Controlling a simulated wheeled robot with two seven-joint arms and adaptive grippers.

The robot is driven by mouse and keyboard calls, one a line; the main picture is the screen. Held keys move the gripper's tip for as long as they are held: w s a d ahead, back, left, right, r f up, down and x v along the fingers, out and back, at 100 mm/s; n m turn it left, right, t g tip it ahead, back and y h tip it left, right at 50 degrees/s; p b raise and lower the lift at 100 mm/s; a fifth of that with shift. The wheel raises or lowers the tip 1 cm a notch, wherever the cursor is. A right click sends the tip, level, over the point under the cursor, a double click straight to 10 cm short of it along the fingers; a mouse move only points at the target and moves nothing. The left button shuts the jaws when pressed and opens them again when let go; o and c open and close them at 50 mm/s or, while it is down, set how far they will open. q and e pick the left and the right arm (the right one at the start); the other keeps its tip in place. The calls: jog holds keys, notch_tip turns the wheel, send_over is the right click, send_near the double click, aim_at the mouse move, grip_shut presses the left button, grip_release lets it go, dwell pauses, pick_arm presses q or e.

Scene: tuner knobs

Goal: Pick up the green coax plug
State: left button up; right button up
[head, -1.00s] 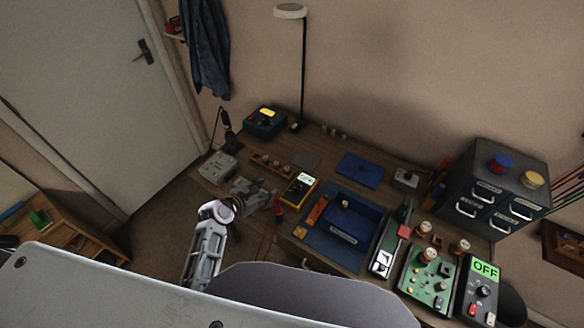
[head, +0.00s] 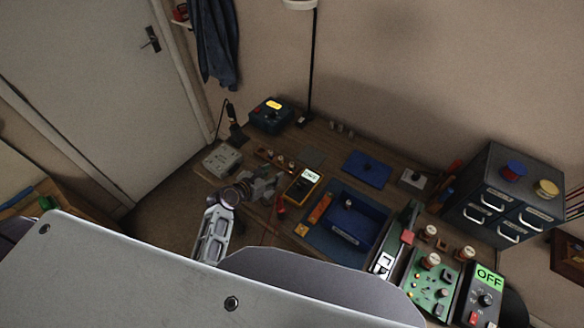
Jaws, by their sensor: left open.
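I cannot make out a green coax plug for certain at this size. My left arm reaches up from the bottom of the head view to the near left part of the workbench. My left gripper (head: 268,184) is open there, with nothing visible between its fingers. It is just left of the yellow multimeter (head: 301,186) and in front of a small wooden rack (head: 264,154) of little parts. My left wrist and gripper hide part of the bench edge. My right gripper is not in view.
A blue tray (head: 322,236) stands right of the multimeter. A green panel (head: 428,283) with knobs and a grey meter reading OFF (head: 487,277) are at the right. A drawer cabinet (head: 497,213) stands behind them. A grey box (head: 222,160) sits at the bench's left end.

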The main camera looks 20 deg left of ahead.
pick_arm(q)
send_near(291, 164)
jog(key=shift+w+d+f, duration=0.1)
jog(key=shift+w+f, duration=0.25)
jog(key=shift+f, duration=0.15)
jog(key=shift+x, duration=1.4)
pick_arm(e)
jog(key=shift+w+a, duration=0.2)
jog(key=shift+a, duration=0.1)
pick_arm(q)
jog(key=shift+w, duration=0.1)
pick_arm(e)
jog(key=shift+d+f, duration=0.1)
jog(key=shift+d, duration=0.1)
pick_arm(q)
jog(key=shift+w+d+f+b, duration=0.1)
jog(key=shift+w+d+b, duration=0.05)
jog(key=shift+b, duration=0.15)
jog(key=shift+w+d+f+b, duration=0.2)
jog(key=shift+w+f+b, duration=0.1)
jog(key=shift+w+b, duration=0.3)
jog(key=shift+b+x, duration=0.8)
jog(key=shift+b, duration=0.05)
jog(key=shift+b+x, duration=0.75)
jog(key=shift+b, duration=0.05)
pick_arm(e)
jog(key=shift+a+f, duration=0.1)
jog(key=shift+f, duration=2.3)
